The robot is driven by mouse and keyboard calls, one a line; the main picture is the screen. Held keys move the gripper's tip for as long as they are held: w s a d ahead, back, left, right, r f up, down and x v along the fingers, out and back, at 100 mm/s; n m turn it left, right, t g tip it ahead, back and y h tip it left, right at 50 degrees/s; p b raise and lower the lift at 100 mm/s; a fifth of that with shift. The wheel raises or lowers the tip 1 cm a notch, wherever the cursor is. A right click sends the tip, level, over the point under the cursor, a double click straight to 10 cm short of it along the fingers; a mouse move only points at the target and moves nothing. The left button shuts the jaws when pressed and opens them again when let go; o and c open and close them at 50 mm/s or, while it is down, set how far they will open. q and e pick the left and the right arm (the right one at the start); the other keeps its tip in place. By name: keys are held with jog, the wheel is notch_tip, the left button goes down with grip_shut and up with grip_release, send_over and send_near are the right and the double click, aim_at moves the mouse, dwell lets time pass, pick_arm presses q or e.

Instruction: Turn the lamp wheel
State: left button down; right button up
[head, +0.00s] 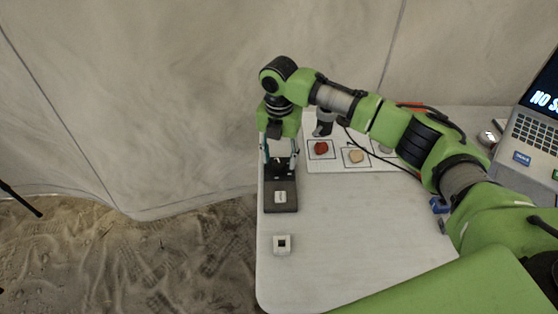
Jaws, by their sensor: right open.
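My right gripper (279,160) is open and points down at the far left part of the white table. Its fingers are around or just above the back end of a small dark device (282,198) with a pale label, which may be the lamp base. The lamp wheel cannot be made out; the gripper may hide it. I cannot tell whether the fingers touch the device. My left gripper is not in view.
A white board (340,164) with outlined squares holds a red stone (321,147) and a tan stone (356,156). A small white box (282,244) with a dark square sits nearer the front. A laptop (536,125) stands at right. The table's (340,255) front middle is clear.

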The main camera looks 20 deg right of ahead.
jog(key=shift+f, duration=1.15)
jog(key=c, duration=1.1)
jog(key=shift+r, duration=0.1)
